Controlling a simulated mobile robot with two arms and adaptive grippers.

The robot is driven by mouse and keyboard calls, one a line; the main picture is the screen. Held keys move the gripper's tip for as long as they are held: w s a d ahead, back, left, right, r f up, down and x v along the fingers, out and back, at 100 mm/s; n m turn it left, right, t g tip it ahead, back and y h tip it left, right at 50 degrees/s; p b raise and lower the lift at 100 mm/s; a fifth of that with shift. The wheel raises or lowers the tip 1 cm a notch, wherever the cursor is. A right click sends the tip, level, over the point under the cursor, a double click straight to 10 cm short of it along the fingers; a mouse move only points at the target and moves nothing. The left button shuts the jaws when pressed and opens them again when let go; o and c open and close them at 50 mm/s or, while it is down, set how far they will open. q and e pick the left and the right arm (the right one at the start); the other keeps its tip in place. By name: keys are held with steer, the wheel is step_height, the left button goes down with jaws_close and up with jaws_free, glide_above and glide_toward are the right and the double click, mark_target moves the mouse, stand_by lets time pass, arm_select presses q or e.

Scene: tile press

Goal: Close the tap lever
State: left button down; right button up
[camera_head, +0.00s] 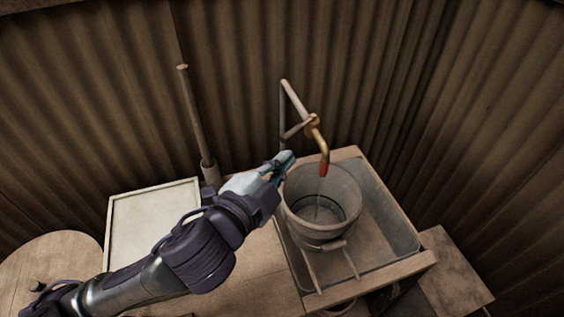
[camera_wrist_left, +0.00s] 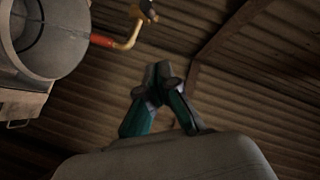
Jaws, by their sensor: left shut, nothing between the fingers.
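The tap has a brass spout (camera_head: 322,142) with a red tip, above a grey metal bucket (camera_head: 318,230). A thin pale streak below the tip looks like running water. A short bar (camera_head: 297,129) at the top of the spout slants down to the left; it looks like the tap lever. My left gripper (camera_head: 286,160) is shut and empty, a little below and left of this bar, near the bucket's rim. In the left wrist view the shut fingertips (camera_wrist_left: 158,78) point toward the wall, apart from the tap's spout (camera_wrist_left: 131,36). My right gripper is not in view.
The bucket stands in a wooden-rimmed basin (camera_head: 410,262). A thin upright pipe (camera_head: 283,112) stands behind the gripper. A wooden pole (camera_head: 194,115) leans at the wall, by a pale framed board (camera_head: 150,220). Corrugated walls close in behind; the space above the gripper is free.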

mark_target(298, 129)
arm_select(q)
steer(key=w+d+f+b, duration=0.1)
steer(key=w+f+b, duration=0.2)
steer(key=w, duration=0.7)
steer(key=shift+d+f+b, duration=0.2)
steer(key=shift+f+b, duration=0.1)
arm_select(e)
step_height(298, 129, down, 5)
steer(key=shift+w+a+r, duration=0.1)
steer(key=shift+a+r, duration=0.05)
arm_select(q)
steer(key=shift+d, duration=0.1)
steer(key=shift+w+a, duration=0.1)
steer(key=shift+a, duration=0.1)
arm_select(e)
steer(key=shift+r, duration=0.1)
